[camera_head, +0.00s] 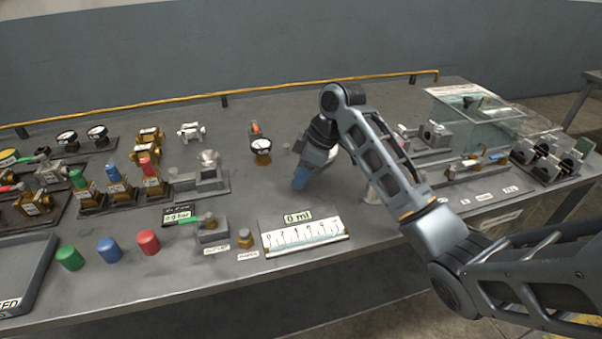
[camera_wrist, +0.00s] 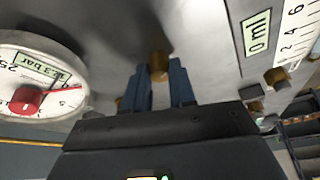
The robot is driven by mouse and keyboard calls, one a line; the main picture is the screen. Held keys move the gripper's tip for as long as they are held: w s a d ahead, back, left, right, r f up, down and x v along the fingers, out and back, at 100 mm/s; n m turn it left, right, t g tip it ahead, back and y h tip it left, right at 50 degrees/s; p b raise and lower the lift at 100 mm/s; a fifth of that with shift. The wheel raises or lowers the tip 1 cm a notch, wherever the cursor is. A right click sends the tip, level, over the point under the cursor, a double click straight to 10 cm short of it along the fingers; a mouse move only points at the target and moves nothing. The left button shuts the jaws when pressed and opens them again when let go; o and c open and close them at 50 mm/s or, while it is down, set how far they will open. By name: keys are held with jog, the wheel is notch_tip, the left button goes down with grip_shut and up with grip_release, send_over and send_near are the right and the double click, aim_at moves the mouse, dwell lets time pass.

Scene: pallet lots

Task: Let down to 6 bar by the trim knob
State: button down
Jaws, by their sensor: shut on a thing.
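My gripper (camera_head: 300,180) reaches down to the bench right of the middle, blue fingers low over the top. In the wrist view my gripper (camera_wrist: 160,88) is shut on a small brass knob (camera_wrist: 158,65), one finger on each side. The knob is hidden in the head view. A large round gauge (camera_wrist: 40,75) with a red hub and red needle fills the left of the wrist view. Its small green display (camera_wrist: 42,72) seems to read 12.3 bar, tilted and hard to read. In the head view my wrist mostly covers this gauge.
A measuring scale with a 0 ml display (camera_head: 298,217) lies in front of my gripper. Green, blue and red caps (camera_head: 109,250) stand at the front left. Brass valves (camera_head: 150,180) and fittings crowd the left; a glass case (camera_head: 470,115) stands back right.

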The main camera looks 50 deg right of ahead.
jog(key=c, duration=0.9)
grip_release()
jog(key=v, duration=0.7)
jog(key=shift+s+d+r, duration=0.1)
jog(key=shift+r, duration=0.25)
